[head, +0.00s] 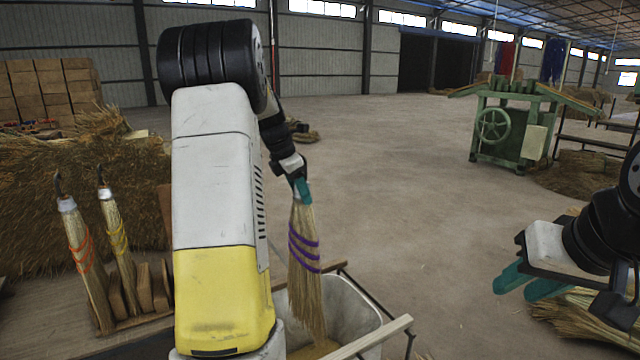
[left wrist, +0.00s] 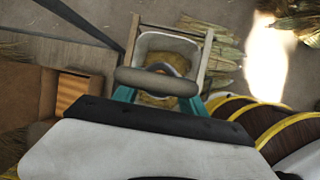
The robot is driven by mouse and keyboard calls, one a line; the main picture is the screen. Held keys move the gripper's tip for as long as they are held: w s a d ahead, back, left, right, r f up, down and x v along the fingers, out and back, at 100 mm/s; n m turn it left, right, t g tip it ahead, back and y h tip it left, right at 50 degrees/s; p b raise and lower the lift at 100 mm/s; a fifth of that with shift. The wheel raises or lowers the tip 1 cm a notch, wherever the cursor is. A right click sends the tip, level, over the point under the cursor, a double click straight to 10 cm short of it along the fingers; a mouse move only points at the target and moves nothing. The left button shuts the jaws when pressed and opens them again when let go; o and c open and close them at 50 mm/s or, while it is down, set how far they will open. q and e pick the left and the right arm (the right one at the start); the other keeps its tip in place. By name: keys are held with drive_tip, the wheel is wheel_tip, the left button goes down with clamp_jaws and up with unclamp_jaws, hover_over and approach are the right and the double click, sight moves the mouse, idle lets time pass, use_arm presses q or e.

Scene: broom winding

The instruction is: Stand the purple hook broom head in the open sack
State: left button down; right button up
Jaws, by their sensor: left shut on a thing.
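The purple hook broom head (head: 306,252), straw with purple bands, hangs almost upright from my left gripper (head: 301,188). The gripper is shut on its top end, and the fingers hide the hook. The open sack (head: 362,312) is a pale, open-topped holder between wooden rails, with straw-coloured stuff inside. The broom's lower bristles overlap the sack mouth in the head view; I cannot tell how deep they are. The left wrist view shows the sack (left wrist: 143,46) beyond the teal fingers of my left gripper (left wrist: 157,98). My right gripper (head: 527,283) is open and empty at right.
Two more hook brooms, one with orange bands (head: 85,255) and one with yellow bands (head: 119,240), stand in a wooden rack at left before a straw pile (head: 40,195). Straw bundles (head: 572,318) lie at lower right. A green machine (head: 505,135) stands farther back. The middle floor is clear.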

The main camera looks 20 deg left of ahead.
sight(299, 283)
use_arm(q)
drive_tip(key=shift+f, duration=17.25)
drive_tip(key=c, duration=0.6)
unclamp_jaws()
drive_tip(key=shift+o, duration=0.2)
drive_tip(key=v, duration=0.6)
drive_tip(key=shift+s+r, duration=0.1)
drive_tip(key=shift+r, duration=0.25)
drive_tip(key=shift+s+a+r, duration=0.2)
drive_tip(key=shift+s+r, duration=0.05)
drive_tip(key=shift+r, duration=0.25)
